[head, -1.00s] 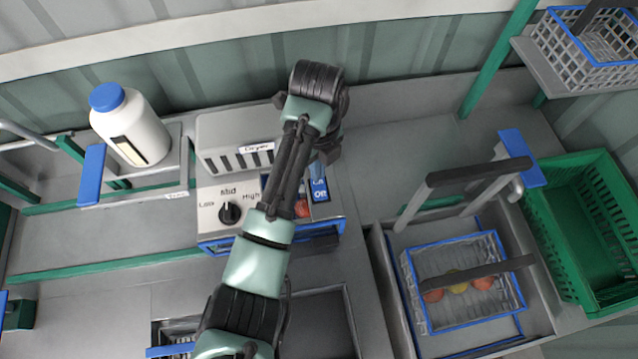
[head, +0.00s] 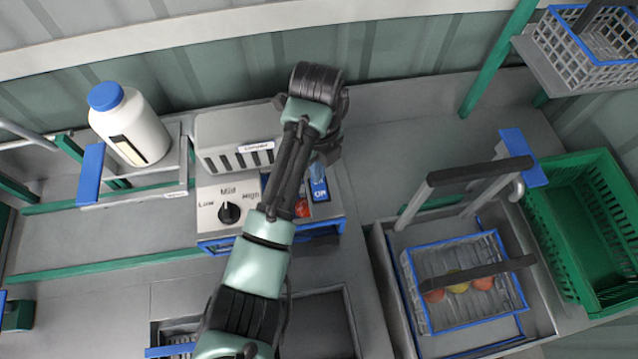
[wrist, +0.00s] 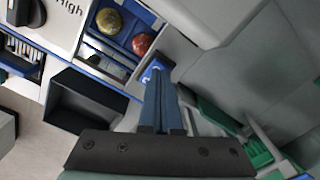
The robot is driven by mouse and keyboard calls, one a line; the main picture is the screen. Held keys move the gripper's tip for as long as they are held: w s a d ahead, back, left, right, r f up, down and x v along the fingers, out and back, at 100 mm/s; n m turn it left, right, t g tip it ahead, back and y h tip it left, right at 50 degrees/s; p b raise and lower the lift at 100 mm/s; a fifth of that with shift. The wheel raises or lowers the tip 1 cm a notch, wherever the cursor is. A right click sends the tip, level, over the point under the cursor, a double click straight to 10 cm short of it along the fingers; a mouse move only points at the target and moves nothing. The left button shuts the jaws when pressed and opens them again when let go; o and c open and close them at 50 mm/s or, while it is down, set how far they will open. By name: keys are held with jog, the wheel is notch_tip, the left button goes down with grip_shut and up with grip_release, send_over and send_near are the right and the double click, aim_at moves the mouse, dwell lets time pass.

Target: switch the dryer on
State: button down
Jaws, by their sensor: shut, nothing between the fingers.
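The dryer (head: 222,150) is a grey box with a slotted, labelled vent hood and a front panel. The panel has a black knob (head: 229,212) marked Low, Mid and High, its pointer up near Mid. At the panel's right is a blue switch plate (head: 320,192) with white lettering, partly hidden by my arm. My gripper (head: 319,166) points down over this plate. In the wrist view, its blue fingers (wrist: 158,80) are together and empty, tips at the blue plate (wrist: 150,71). I cannot tell whether they touch it, nor the switch's state.
Red and yellow tomatoes (wrist: 125,33) sit in the dryer's blue-edged opening. A white bottle (head: 134,128) with a blue cap stands at left. At right are a tray with a wire basket (head: 414,290) of tomatoes and a green crate (head: 572,225).

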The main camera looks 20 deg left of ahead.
jog(key=shift+f+b, duration=0.4)
jog(key=shift+f, duration=0.35)
jog(key=shift+r, duration=0.1)
notch_tip(320, 180, up, 7)
jog(key=p, duration=0.6)
jog(key=shift+p, duration=0.4)
dwell(0.4)
